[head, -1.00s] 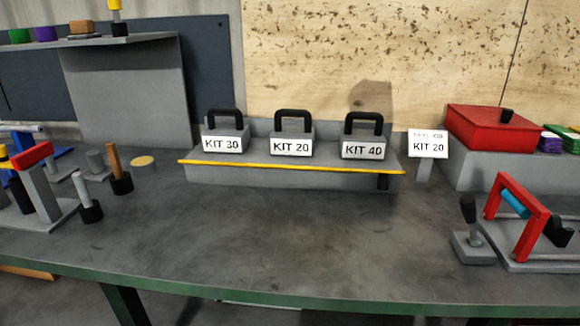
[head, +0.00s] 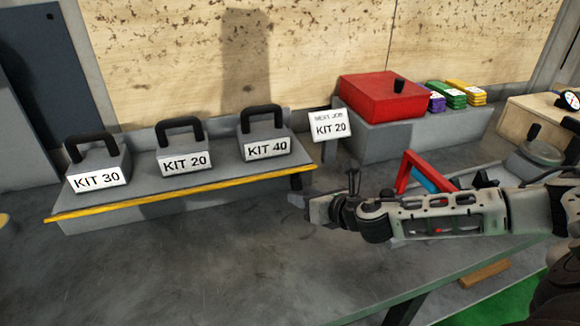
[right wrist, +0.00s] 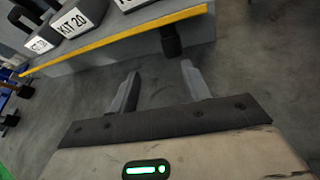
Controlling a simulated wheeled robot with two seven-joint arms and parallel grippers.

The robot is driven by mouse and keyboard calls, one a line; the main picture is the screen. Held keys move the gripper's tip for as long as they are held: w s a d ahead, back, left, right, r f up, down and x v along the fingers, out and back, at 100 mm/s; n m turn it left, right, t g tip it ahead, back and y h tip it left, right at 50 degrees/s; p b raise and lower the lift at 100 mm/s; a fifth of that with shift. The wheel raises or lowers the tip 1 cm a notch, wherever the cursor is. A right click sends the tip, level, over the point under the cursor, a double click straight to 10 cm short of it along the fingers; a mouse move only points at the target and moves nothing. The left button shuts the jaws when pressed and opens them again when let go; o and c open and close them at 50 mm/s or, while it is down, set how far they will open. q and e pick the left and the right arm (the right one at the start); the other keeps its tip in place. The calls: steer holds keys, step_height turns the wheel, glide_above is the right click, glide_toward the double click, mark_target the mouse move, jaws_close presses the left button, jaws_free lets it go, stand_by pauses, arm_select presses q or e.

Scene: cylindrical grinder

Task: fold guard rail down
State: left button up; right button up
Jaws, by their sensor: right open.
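The guard rail (head: 181,193) is a yellow strip along the front edge of the grey kit shelf (head: 140,205); I cannot tell how far it stands up. A dark block (head: 296,181) sits below its right end, and this block also shows in the right wrist view (right wrist: 171,42). My right gripper (head: 298,205) reaches in from the right, just below and in front of that end. In the right wrist view its two fingers (right wrist: 160,88) are spread and empty, pointing toward the dark block, apart from it. The rail (right wrist: 110,42) crosses beyond them. My left gripper is out of view.
Kit boxes KIT 30 (head: 97,175), KIT 20 (head: 184,160) and KIT 40 (head: 267,147) stand on the shelf behind the rail. A sign (head: 330,126) stands right of it, near a red box (head: 382,98). A red-framed fixture (head: 405,172) is partly hidden behind my right arm. The bench in front is clear.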

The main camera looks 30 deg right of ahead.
mark_target(300, 185)
steer(key=shift+w+d+r, duration=0.2)
steer(key=shift+d, duration=0.25)
steer(key=shift+w+d+r, duration=0.15)
steer(key=shift+d, duration=0.3)
steer(key=shift+w+d+h, duration=0.15)
steer(key=shift+w+h, duration=0.2)
steer(key=shift+h, duration=0.05)
steer(key=shift+x, duration=3.2)
steer(key=shift+f, duration=0.15)
